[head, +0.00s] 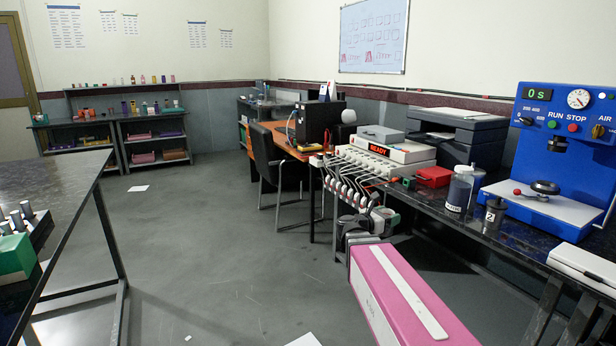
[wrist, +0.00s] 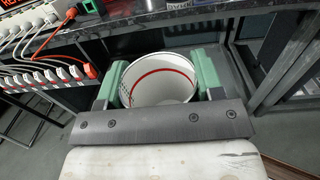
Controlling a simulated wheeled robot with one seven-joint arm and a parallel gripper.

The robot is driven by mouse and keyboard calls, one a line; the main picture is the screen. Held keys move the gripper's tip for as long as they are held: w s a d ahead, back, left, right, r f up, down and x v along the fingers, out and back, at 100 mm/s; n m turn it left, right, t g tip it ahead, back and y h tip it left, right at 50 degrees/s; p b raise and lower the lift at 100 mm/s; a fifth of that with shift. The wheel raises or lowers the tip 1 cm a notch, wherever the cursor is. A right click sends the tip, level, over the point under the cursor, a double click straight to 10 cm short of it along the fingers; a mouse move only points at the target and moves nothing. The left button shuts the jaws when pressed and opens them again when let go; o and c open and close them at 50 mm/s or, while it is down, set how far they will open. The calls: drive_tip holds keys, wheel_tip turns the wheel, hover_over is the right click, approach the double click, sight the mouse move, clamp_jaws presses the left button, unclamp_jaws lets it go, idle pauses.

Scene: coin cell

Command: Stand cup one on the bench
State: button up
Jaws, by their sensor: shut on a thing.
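A white cup (wrist: 160,82) with a red line around its inside is between the green fingers of my gripper (wrist: 160,84) in the wrist view. The gripper is shut on it. Its open mouth faces the wrist camera; any number on it is hidden, and the inside looks empty. The dark speckled bench (head: 530,238) runs along the right of the head view. My gripper (head: 368,222) is in front of the bench's front edge there, largely hidden by my pink arm. The bench edge (wrist: 150,30) also shows beyond the cup in the wrist view.
A dark pot marked 2 (head: 495,213), a clear jar (head: 459,188) and a blue press (head: 560,150) stand on the bench. A red box (head: 434,177) is farther back. A tester (head: 385,155) with several hanging leads is close to my gripper. Bench space before the dark pot is clear.

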drive_tip(key=s+a+f+n+t+y, duration=0.1)
drive_tip(key=s+a+f, duration=0.3)
drive_tip(key=a, duration=0.4)
drive_tip(key=shift+a+f+n+t, duration=0.15)
drive_tip(key=shift+a+n+t, duration=0.15)
drive_tip(key=shift+t, duration=0.2)
drive_tip(key=shift+s, duration=0.1)
